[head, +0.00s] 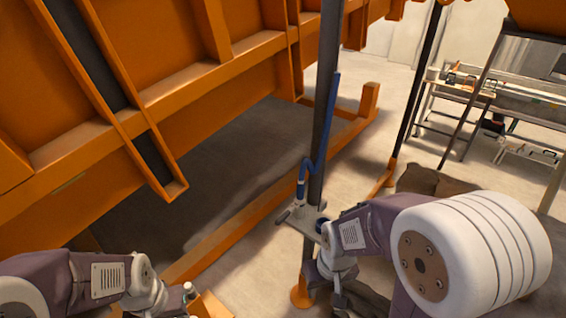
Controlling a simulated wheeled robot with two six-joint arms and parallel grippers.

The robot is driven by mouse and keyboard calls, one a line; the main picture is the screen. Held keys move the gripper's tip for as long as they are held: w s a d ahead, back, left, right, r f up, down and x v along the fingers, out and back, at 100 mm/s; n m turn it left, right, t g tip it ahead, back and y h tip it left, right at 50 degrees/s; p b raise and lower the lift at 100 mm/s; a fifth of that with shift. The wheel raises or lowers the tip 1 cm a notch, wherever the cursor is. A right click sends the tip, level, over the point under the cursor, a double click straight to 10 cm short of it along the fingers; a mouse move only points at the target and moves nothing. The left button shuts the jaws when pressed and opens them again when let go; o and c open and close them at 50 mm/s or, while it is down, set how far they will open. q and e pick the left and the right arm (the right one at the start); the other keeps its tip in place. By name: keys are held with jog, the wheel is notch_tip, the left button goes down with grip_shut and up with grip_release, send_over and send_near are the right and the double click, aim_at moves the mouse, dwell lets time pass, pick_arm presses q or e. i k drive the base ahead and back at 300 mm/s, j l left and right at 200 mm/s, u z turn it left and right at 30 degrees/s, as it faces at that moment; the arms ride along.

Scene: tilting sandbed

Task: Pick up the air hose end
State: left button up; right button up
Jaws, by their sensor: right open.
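The air hose (323,135) is blue and hangs along a dark upright post (326,100). It bends over near its lower part. The hose end (300,190) hangs down there, with a pale fitting just above a small grey plate on the post. My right gripper (322,252) is open, just below and to the right of the hose end, and apart from it as far as I can tell. My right wrist hides part of the plate and post. My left gripper (185,296) is low at the bottom edge, away from the hose; its jaws are unclear.
A large orange sandbed frame (210,75) fills the upper left, with an orange floor beam (235,230) running below it. Brown sacks (430,182) lie behind my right arm. A workbench (460,90) stands at the back right. Open floor lies between.

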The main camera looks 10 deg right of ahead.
aim_at(300, 198)
jog(key=z, duration=0.9)
jog(key=i+j+z, duration=0.1)
jog(key=i+z, duration=0.25)
jog(key=i+j+z, duration=0.2)
jog(key=i+z, duration=0.15)
jog(key=i, duration=0.15)
